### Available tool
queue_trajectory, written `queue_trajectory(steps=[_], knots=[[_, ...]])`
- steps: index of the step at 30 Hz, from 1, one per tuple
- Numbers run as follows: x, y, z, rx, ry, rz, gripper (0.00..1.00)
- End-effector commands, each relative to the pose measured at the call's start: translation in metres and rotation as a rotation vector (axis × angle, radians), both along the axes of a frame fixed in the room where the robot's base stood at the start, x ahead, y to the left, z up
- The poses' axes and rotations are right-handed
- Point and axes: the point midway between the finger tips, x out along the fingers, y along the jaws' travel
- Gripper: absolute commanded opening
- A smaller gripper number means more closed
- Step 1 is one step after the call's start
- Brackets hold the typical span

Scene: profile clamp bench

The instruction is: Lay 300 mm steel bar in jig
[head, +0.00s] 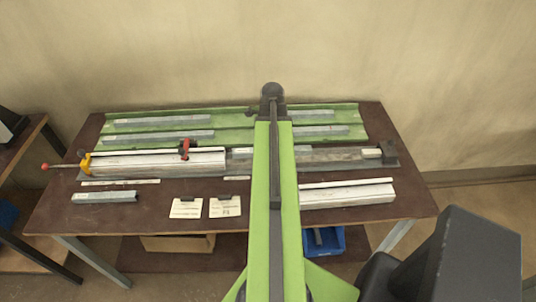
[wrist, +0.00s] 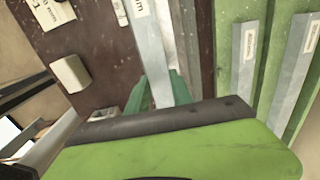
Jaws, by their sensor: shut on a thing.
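My gripper (wrist: 162,92) shows in the wrist view as teal fingers on both sides of a flat grey steel bar (wrist: 150,48). It is shut on the bar, which bears a white label ending in "mm"; its number is cut off. The bar runs roughly parallel to the grey jig rail (wrist: 188,40) beside it. In the head view the jig (head: 340,155) lies along the middle of the bench, with a red clamp (head: 184,148) and a yellow end piece (head: 85,160) at left. My arm hides the gripper there. I cannot tell whether the bar touches the jig.
A green tray (head: 232,121) with several labelled grey bars lies behind the jig. In front are a short bar (head: 105,197), two white cards (head: 186,208) and a white profile (head: 350,195). Brown bench top is bare around them. A blue bin (head: 325,240) is below.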

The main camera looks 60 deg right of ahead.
Motion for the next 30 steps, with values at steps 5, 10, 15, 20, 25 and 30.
queue_trajectory(steps=[5,10,15,20,25,30], knots=[[0.006,-0.015,-0.013,0.0,0.0,0.001,0.0],[0.007,-0.015,-0.015,0.0,0.0,0.003,0.0],[0.005,-0.016,-0.043,0.0,0.0,-0.001,0.0],[0.004,-0.016,-0.056,0.0,0.0,-0.001,0.0],[0.005,-0.016,-0.052,0.0,0.0,0.0,0.0],[0.003,-0.018,-0.057,0.0,0.0,-0.003,0.0]])
